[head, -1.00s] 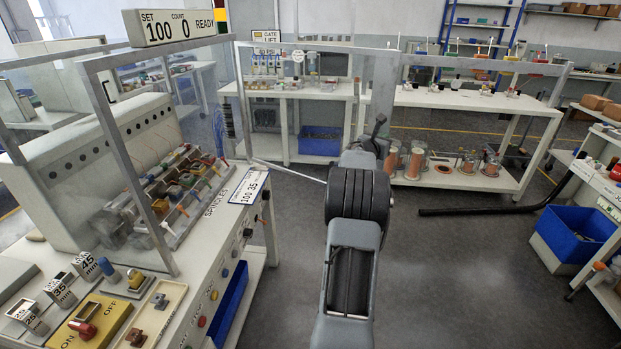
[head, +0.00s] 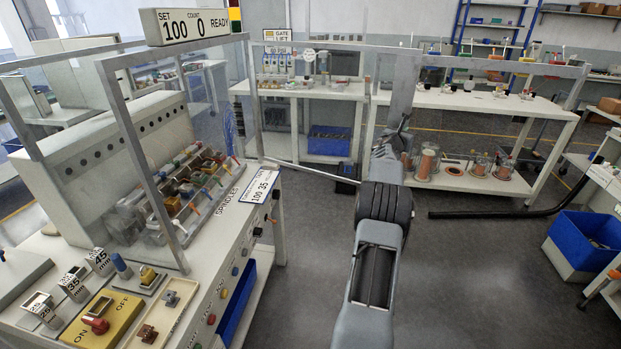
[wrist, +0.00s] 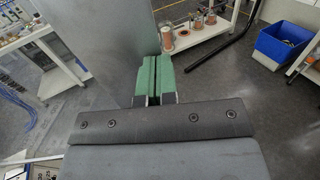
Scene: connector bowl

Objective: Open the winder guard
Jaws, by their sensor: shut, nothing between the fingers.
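The winder guard is clear panels in grey frames at the spindle bench. One panel's frame (head: 117,110) stands along the near side of the spindles. Another panel, with a long grey top bar (head: 480,60) and thin lower bar (head: 310,169), extends from the bench's far corner to the right over the aisle. My gripper (head: 406,122) is at the far end of my arm, beside this panel. The wrist view shows its green fingers (wrist: 155,60) shut and empty. A broad grey upright surface (wrist: 95,45) is close on their left. Whether they touch it is unclear.
The bench bears a spindle rack (head: 180,195), a yellow ON/OFF switch plate (head: 103,320) and a count display (head: 190,24). White benches stand behind. A black bent tube (head: 510,213) and a blue bin (head: 583,240) are at right. The aisle floor between is clear.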

